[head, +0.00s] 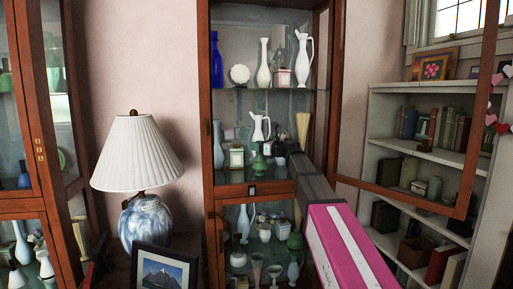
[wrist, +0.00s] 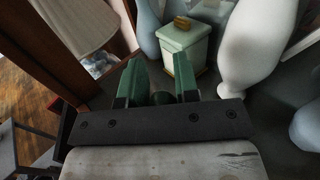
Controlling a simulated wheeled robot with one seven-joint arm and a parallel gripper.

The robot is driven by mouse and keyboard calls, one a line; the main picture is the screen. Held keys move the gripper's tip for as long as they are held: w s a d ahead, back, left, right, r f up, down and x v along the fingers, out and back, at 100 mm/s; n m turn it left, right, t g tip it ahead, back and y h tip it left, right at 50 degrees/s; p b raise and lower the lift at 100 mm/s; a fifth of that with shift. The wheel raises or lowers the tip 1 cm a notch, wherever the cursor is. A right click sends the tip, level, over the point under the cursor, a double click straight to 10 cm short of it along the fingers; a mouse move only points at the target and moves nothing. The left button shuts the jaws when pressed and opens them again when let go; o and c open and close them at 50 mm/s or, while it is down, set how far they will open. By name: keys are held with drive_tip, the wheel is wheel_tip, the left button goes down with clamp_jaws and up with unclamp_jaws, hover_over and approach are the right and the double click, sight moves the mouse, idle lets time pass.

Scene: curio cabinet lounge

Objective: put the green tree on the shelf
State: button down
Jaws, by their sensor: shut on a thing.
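The green tree (head: 259,165) is at the end of my arm, inside the middle compartment of the open wooden cabinet, just above its shelf (head: 232,188). I cannot tell whether its base touches the shelf. My gripper (head: 274,160) reaches in from the right and is shut on the tree. In the wrist view my gripper (wrist: 160,72) shows two green-faced fingers, with a small rounded dark green part of the tree (wrist: 161,98) between them. The rest of the tree is hidden.
A pale lidded box (wrist: 182,48) and a white vase (wrist: 248,45) stand just beyond the fingers. The cabinet's glass door (head: 400,200) hangs open on the right. A lamp (head: 138,155) stands left, with a framed picture (head: 164,272) in front.

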drive_tip(key=c, duration=0.8)
unclamp_jaws()
drive_tip(key=shift+f, duration=0.1)
drive_tip(key=shift+c, duration=0.2)
drive_tip(key=v, duration=1.2)
